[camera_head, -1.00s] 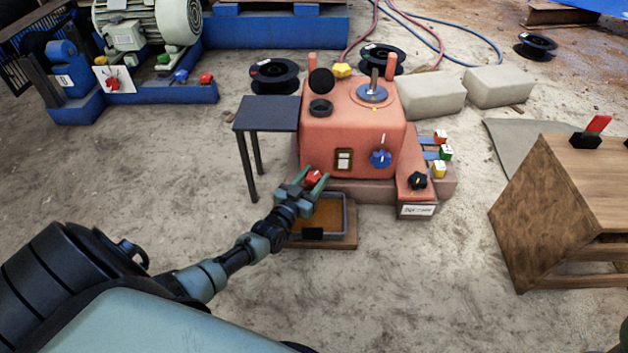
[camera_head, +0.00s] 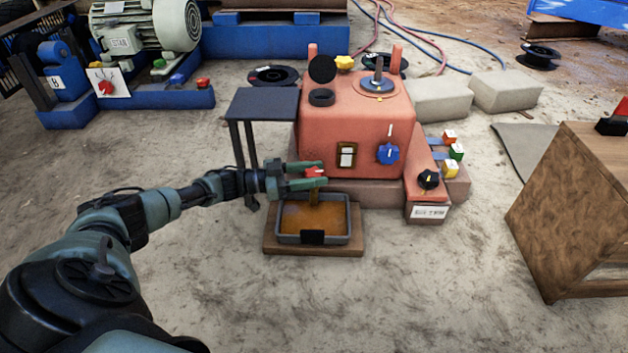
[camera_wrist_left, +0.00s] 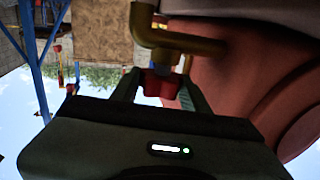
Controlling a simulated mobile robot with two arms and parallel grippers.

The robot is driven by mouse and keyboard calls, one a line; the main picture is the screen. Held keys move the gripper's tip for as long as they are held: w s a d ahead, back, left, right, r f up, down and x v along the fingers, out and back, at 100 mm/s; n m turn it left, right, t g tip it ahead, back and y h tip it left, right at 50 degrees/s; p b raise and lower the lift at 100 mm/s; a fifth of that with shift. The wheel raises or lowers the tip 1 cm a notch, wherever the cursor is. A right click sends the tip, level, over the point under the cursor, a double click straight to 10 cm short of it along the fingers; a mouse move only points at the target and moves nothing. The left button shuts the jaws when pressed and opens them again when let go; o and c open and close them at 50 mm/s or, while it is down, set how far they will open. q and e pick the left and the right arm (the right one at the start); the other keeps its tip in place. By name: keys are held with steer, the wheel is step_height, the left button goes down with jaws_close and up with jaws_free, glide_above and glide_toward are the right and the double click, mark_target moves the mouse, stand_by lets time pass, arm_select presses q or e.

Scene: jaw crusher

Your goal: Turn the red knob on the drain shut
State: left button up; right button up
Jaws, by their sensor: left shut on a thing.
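The red knob (camera_head: 313,172) sits low on the front of the orange crusher housing (camera_head: 350,115). My left gripper (camera_head: 321,174) reaches in from the left, with its green fingers shut on the red knob, one on each side. The left wrist view shows the knob (camera_wrist_left: 160,85) between the fingertips, against a bent brass drain pipe (camera_wrist_left: 176,40). Below the knob, a grey tray (camera_head: 277,232) holds brown-orange liquid. A brownish strand drops from under the gripper to the tray; I cannot tell whether it is pipe or running liquid. My right gripper is out of view.
A small dark table (camera_head: 262,104) stands just left of the housing, close behind my left wrist. A blue knob (camera_head: 388,153) and a black knob (camera_head: 428,179) are to the right. A wooden cabinet (camera_head: 572,205) stands at the right. The front sandy floor is clear.

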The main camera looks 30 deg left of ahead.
arm_select(q)
steer(key=shift+m+g+h, duration=0.5)
steer(key=shift+g, duration=0.4)
steer(key=o, duration=1.4)
steer(key=shift+c, duration=0.2)
steer(key=p+v, duration=0.2)
steer(key=v, duration=0.5)
steer(key=shift+s+a+f, duration=0.15)
steer(key=shift+s+a, duration=0.05)
steer(key=shift+a, duration=0.05)
